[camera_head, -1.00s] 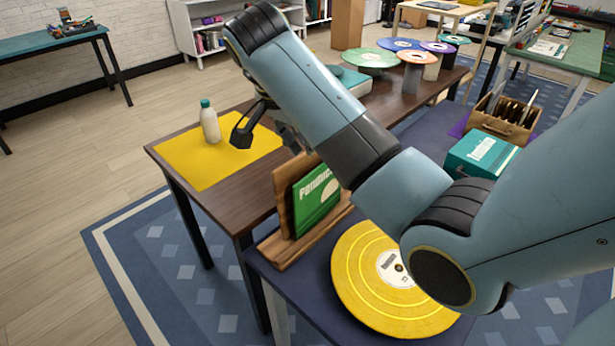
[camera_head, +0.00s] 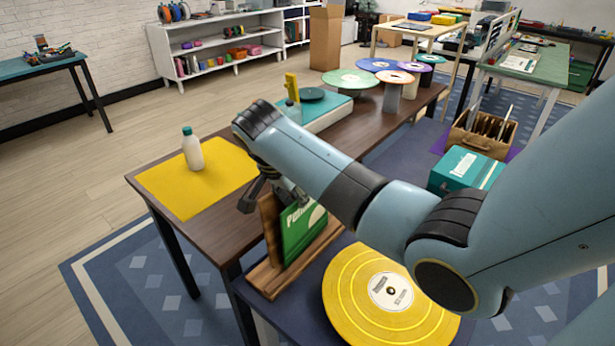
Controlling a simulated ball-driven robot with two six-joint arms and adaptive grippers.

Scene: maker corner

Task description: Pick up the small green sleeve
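The small green sleeve (camera_head: 302,236), with white lettering and a pale half disc, stands upright in a wooden stand (camera_head: 268,279) on the dark blue table. My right arm comes in from the right, and its gripper (camera_head: 268,192) is at the upper edge of the sleeve and the stand's back board. One dark finger shows left of the board; the arm partly hides the other side. The fingers look apart, and I cannot tell whether they touch the sleeve. My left gripper is not in view.
A yellow record (camera_head: 352,302) lies right of the stand. A white bottle (camera_head: 194,155) stands on a yellow mat (camera_head: 164,182) on the brown table. A teal box (camera_head: 458,170) and a wooden record crate (camera_head: 464,137) stand at the right. Disc-topped stands are behind.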

